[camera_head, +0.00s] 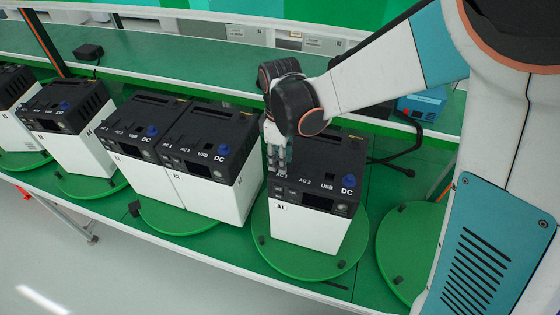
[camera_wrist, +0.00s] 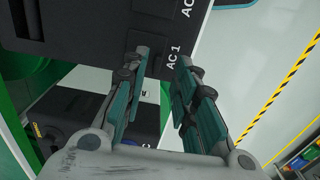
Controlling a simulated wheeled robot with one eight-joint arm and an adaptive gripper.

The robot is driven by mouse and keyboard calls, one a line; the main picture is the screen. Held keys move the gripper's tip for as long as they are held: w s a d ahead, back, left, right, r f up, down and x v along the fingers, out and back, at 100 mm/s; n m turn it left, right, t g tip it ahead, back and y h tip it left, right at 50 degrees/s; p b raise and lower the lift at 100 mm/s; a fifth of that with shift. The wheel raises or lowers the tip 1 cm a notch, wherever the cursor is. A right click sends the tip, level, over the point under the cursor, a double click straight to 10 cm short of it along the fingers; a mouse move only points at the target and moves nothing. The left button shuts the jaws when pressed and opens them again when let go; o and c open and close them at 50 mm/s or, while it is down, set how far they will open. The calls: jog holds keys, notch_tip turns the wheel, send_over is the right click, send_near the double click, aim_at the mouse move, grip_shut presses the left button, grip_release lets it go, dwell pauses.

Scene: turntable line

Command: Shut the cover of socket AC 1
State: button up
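The power unit marked A1 (camera_head: 307,219) is a white box with a black top part, standing on a green turntable (camera_head: 300,264). Its front black face has the labels AC 1, AC 2, USB and DC, and a blue knob (camera_head: 348,181). My gripper (camera_head: 277,168) is at the left end of this face, at AC 1. In the wrist view, the two fingers of my gripper (camera_wrist: 162,57) are apart, with the AC 1 label (camera_wrist: 174,58) showing between them. The AC 1 socket and its cover are largely hidden by the fingers. I cannot tell whether the cover is open or whether the fingers touch it.
Several similar units stand to the left, the nearest being a white and black one (camera_head: 212,199). An empty green turntable (camera_head: 398,240) is at the right, partly behind my arm. A black cable (camera_head: 400,165) lies behind A1. A small black box (camera_head: 88,51) sits on the back shelf.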

notch_tip(320, 180, up, 6)
jog(key=shift+f, duration=0.1)
dwell(0.6)
